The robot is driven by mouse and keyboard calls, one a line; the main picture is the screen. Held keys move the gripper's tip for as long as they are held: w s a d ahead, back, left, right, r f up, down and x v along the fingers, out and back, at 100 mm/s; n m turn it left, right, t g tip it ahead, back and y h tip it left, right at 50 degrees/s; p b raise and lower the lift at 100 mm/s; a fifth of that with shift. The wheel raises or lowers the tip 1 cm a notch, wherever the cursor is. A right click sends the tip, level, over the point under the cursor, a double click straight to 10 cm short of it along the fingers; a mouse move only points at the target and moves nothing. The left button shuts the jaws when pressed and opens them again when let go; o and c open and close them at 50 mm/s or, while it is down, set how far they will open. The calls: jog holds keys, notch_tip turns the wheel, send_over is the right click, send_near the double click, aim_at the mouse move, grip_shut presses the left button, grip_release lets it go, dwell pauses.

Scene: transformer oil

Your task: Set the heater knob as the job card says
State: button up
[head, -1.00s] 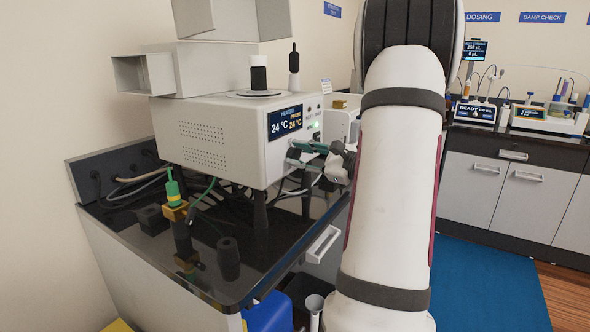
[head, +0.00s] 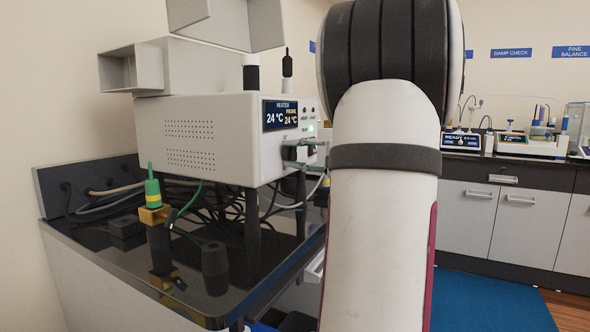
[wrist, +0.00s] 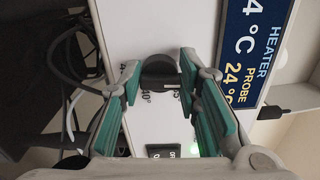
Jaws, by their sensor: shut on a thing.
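The heater (head: 205,135) is a white box on legs on the black bench top. Its display (head: 281,115) reads 24 °C for heater and 24 °C for probe; part of it also shows sideways in the wrist view (wrist: 250,50). In the wrist view the dark round heater knob (wrist: 160,66) sits on the white panel with degree marks around it, partly covered. My gripper (wrist: 160,76) has its teal-padded fingers on either side of the knob, shut on it. In the head view my arm hides most of the gripper. I cannot make out a job card.
A green and yellow probe (head: 152,187) and a black cylinder (head: 214,268) stand on the bench top (head: 110,262). Cables (head: 215,205) tangle under the heater. A lit switch (wrist: 165,150) is near the knob. Counters with instruments (head: 515,145) stand at the back right.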

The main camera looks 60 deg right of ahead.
jog(key=shift+n+b, duration=0.4)
jog(key=shift+b, duration=0.15)
jog(key=o, duration=1.1)
jog(key=s, duration=0.8)
jog(key=s+d, duration=0.1)
jog(key=s, duration=0.3)
